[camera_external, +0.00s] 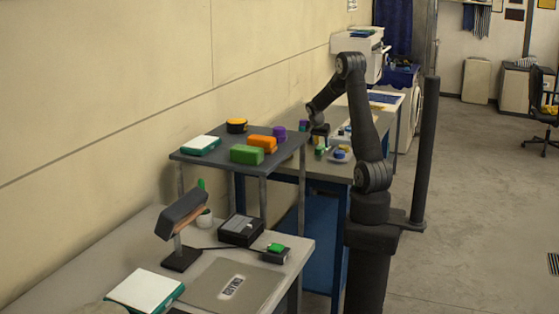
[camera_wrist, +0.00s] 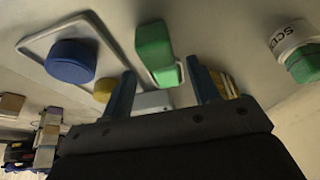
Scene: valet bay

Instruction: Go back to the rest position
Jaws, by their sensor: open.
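My arm stands on a dark column at the right of the middle in the external view. It bends over the far table, and my gripper (camera_external: 320,132) hangs low over that table, small and dark there. In the wrist view my gripper (camera_wrist: 160,70) has its two blue fingers spread apart. A green block-like object (camera_wrist: 153,45) shows beyond and between the fingertips; I cannot tell how far below them it is. I see nothing held between the fingers.
A blue round object (camera_wrist: 72,61) lies on a pale tray (camera_wrist: 38,40), beside a yellow object (camera_wrist: 104,89). A labelled white container (camera_wrist: 290,36) is at right. A raised shelf (camera_external: 210,165) with coloured blocks and a scanner stand (camera_external: 182,215) are nearer the external camera.

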